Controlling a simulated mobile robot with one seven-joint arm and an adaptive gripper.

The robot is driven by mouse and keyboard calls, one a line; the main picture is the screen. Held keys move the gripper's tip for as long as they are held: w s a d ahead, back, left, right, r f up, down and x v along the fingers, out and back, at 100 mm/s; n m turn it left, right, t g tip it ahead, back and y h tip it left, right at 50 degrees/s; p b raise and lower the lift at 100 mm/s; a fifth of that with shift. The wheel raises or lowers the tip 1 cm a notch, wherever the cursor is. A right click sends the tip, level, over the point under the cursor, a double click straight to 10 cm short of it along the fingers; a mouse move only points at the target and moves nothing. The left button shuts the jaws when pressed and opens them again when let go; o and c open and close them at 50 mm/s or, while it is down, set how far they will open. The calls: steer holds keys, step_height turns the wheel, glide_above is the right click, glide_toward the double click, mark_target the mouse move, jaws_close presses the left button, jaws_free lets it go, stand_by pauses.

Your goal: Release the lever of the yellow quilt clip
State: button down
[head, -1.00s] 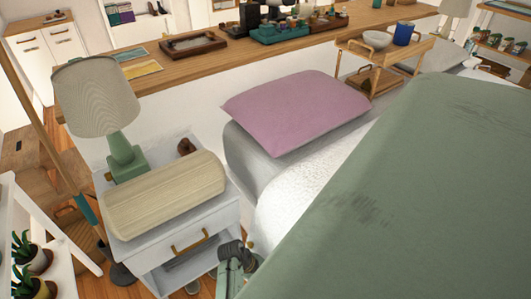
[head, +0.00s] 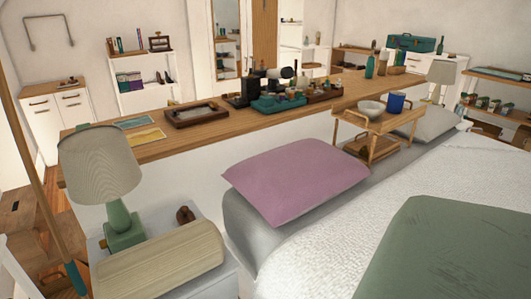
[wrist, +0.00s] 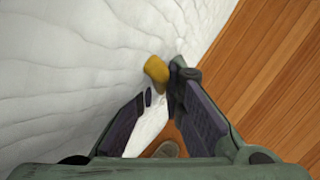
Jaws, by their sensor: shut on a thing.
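The yellow quilt clip (wrist: 156,70) shows in the wrist view as a small rounded yellow piece at the edge of the white quilt (wrist: 75,60). My gripper (wrist: 163,82) has its dark finger pads on either side of the clip's near end and is shut on it. The right fingertip lies close beside the yellow piece. The clip's lever cannot be made out, and the fingers hide part of the clip. The quilt also shows on the bed in the head view (head: 310,262). Neither clip nor gripper is in the head view.
Wooden floor (wrist: 265,75) lies beside the quilt's edge. A white nightstand (head: 95,250) holds a lamp (head: 100,175) and a beige ribbed block (head: 165,265). A pink pillow (head: 295,178) lies at the bed's head, near a small wooden tray table (head: 375,125).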

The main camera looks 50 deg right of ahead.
stand_by(0.4)
steer(key=shift+s+a+f+g+b, duration=0.1)
steer(key=shift+s+f+g+b, duration=0.2)
steer(key=shift+g+b, duration=0.45)
steer(key=shift+s+r+n+g+y, duration=0.2)
steer(key=shift+n+g+y, duration=0.1)
steer(key=shift+g, duration=0.25)
steer(key=c, duration=1.7)
jaws_free()
